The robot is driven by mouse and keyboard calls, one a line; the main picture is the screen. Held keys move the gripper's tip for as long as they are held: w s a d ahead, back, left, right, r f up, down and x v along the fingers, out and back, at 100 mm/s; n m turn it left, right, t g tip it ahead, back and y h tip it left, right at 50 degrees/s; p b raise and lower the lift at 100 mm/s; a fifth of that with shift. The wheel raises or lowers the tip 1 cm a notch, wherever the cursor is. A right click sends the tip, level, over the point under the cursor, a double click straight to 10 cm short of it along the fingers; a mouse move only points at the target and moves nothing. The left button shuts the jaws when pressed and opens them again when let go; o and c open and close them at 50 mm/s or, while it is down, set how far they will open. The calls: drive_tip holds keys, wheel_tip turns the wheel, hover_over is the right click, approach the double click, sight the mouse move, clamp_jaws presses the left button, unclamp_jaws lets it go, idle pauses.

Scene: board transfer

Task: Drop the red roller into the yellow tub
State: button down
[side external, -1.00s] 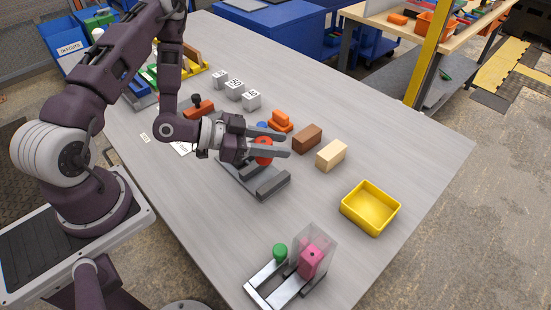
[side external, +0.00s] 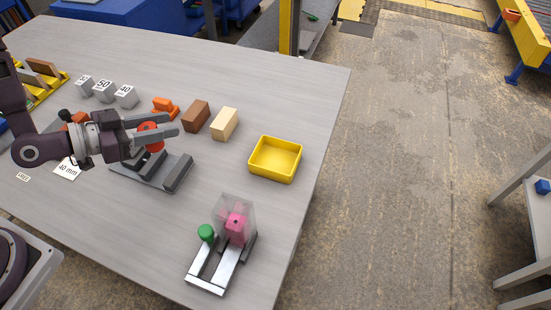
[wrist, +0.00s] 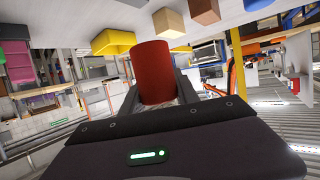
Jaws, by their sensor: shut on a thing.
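The red roller (side external: 151,139) is held between the two fingers of my gripper (side external: 174,124). In the wrist view the red roller (wrist: 153,72) stands out between the fingers. My gripper is shut on it, above a grey cradle (side external: 178,172) on the table; how much gap lies beneath is hard to tell. The yellow tub (side external: 276,159) is on the table to the right of my gripper and appears empty. The yellow tub also shows in the wrist view (wrist: 113,42), behind the roller.
A brown block (side external: 196,116), a cream block (side external: 224,124) and an orange piece (side external: 165,107) stand behind the gripper. A slide fixture with a green knob (side external: 206,233) and a clear cover over a pink block (side external: 237,225) is in front. The table between cradle and tub is clear.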

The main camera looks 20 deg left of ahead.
hover_over(291, 159)
drive_tip(key=shift+d+f, duration=0.1)
drive_tip(key=shift+f, duration=4.3)
drive_tip(key=c, duration=0.8)
unclamp_jaws()
drive_tip(key=shift+c, duration=0.2)
